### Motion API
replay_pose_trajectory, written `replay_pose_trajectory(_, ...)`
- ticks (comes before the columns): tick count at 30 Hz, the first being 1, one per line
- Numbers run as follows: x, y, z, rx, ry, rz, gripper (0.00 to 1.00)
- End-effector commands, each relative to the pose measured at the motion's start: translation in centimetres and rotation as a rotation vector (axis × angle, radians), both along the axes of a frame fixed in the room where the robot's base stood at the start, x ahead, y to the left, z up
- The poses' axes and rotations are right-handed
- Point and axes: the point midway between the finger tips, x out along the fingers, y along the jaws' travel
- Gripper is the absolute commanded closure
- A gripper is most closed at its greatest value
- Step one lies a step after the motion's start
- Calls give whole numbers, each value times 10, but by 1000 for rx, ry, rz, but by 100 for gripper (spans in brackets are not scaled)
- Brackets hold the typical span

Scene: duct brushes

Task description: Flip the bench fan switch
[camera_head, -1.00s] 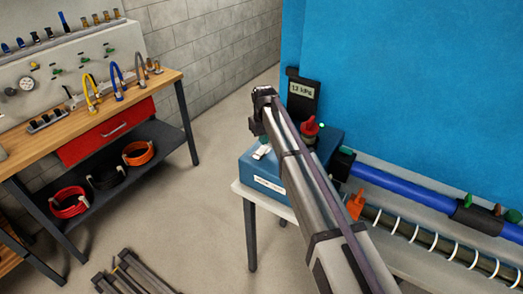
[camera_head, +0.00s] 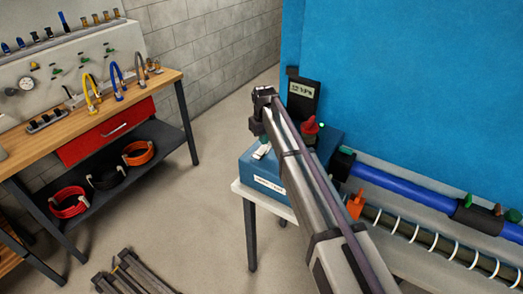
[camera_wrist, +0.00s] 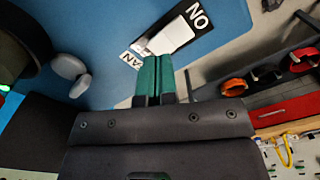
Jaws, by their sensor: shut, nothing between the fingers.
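The bench fan switch (camera_head: 262,151) is a small white piece on top of the blue box (camera_head: 265,183) in the head view. In the wrist view the white switch (camera_wrist: 172,33) sits on a black and white plate, with "ON" lettering beside it and a partly hidden "FAN" label (camera_wrist: 130,58). My gripper (camera_wrist: 153,75) has green fingertips pressed together, with nothing between them. The tips appear right by the switch's near end and overlap it in the picture; I cannot tell whether they touch. In the head view the fingers are not clearly visible.
A red knob (camera_head: 310,125) and a black gauge (camera_head: 302,92) stand behind the box, close to my arm. The workbench (camera_head: 150,88) is at left, with open floor between.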

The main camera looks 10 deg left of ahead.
Motion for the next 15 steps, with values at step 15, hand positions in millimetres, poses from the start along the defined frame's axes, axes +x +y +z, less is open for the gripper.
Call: replay_pose_trajectory(15,0,0,-9,0,0,0,100)
